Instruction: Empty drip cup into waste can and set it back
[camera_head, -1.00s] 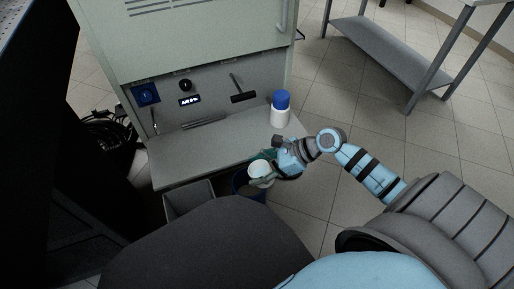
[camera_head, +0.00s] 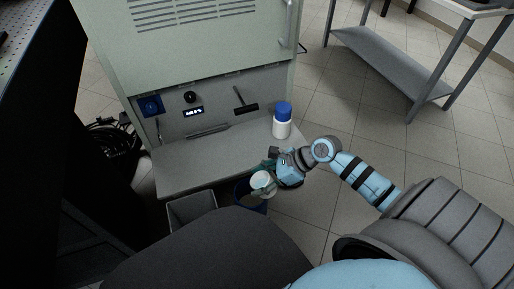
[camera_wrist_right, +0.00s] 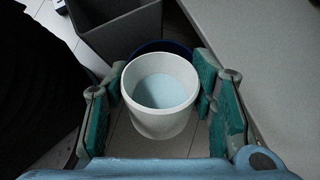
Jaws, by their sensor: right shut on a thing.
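The white drip cup (camera_head: 262,183) is in my right gripper (camera_head: 273,177), in front of the shelf's front edge. In the right wrist view the cup (camera_wrist_right: 150,122) is between the two green-padded fingers (camera_wrist_right: 160,92), and its open mouth faces the camera. Pale blue shows inside; I cannot tell liquid from the cup's bottom. A round dark blue can (camera_head: 243,190) stands below and behind the cup; its rim (camera_wrist_right: 160,46) shows past the cup in the wrist view. The cup hides much of the can. My left gripper is not in view.
A grey rectangular bin (camera_head: 192,208) stands left of the blue can. The cabinet's grey shelf (camera_head: 190,171) holds a white bottle with a blue cap (camera_head: 282,121) at its right end. A metal bench (camera_head: 400,75) stands back right; the floor between is clear.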

